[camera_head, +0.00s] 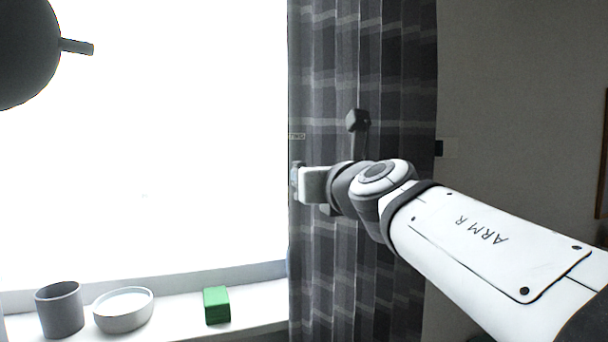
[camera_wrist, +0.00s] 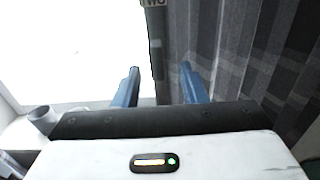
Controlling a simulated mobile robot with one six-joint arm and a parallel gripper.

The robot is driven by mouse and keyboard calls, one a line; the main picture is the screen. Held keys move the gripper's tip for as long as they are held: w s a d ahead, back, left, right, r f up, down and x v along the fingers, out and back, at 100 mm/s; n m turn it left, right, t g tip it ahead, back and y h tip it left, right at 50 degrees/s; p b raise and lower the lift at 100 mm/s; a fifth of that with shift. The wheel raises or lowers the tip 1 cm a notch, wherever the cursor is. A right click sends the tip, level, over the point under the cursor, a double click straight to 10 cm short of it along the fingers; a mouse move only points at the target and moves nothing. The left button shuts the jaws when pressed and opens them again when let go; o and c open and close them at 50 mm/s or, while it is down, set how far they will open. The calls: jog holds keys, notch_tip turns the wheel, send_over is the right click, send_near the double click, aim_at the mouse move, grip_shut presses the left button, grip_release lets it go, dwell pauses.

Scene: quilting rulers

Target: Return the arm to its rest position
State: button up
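My arm reaches in from the right in the head view. My gripper (camera_head: 297,181) is raised in front of the left edge of the dark curtain, beside the bright window. In the wrist view its two blue fingers (camera_wrist: 160,70) stand apart, and I see nothing held between them. A dark upright strip (camera_wrist: 156,40) with a small label at its top shows beyond the gap. I cannot tell what it is.
A grey cup (camera_head: 60,310), a shallow pale bowl (camera_head: 123,311) and a green block (camera_head: 216,306) stand on the white windowsill (camera_head: 260,312) at lower left. The plaid curtain (camera_head: 400,60) hangs behind my arm. A dark round object (camera_head: 25,50) fills the upper left corner.

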jog(key=d+m+h+p, duration=0.6)
jog(key=d+m+p, duration=0.25)
jog(key=m, duration=0.65)
jog(key=s+d+f+m+g+h+p, duration=0.35)
jog(key=d+f+m+g+p, duration=0.2)
jog(key=f+m, duration=0.4)
jog(key=s+a+f+m+g+y+p, duration=0.1)
jog(key=s+f+m+g+y+p, duration=0.1)
jog(key=s+m, duration=0.5)
jog(key=s+a+f+m+g+y+p, duration=0.2)
jog(key=s+f+m+g+p, duration=0.3)
jog(key=s, duration=0.5)
notch_tip(320, 180, down, 4)
jog(key=m+g, duration=0.2)
jog(key=m, duration=0.1)
jog(key=shift+a+r, duration=0.2)
jog(key=shift+r, duration=0.05)
